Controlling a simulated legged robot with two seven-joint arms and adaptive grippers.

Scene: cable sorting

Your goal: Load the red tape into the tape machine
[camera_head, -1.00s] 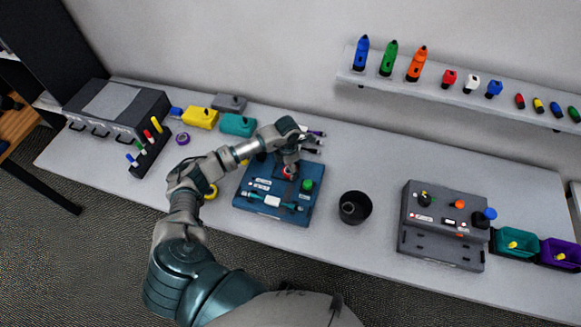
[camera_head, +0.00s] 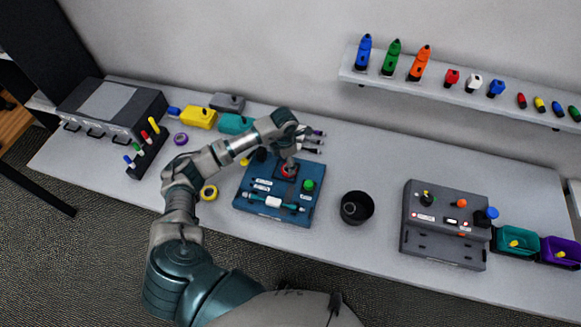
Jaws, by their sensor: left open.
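The blue tape machine (camera_head: 251,205) stands on the table near the middle, with a green knob on its right side. The red tape (camera_head: 286,173) shows as a small red ring on the machine's upper part, partly hidden by my left gripper. My left gripper (camera_head: 290,167) points down right over the red tape with its jaws open. The picture is too small to tell whether its fingers touch the tape. My right gripper is not in view.
A black cup (camera_head: 357,208) stands right of the machine. A grey device (camera_head: 444,244) stands farther right.

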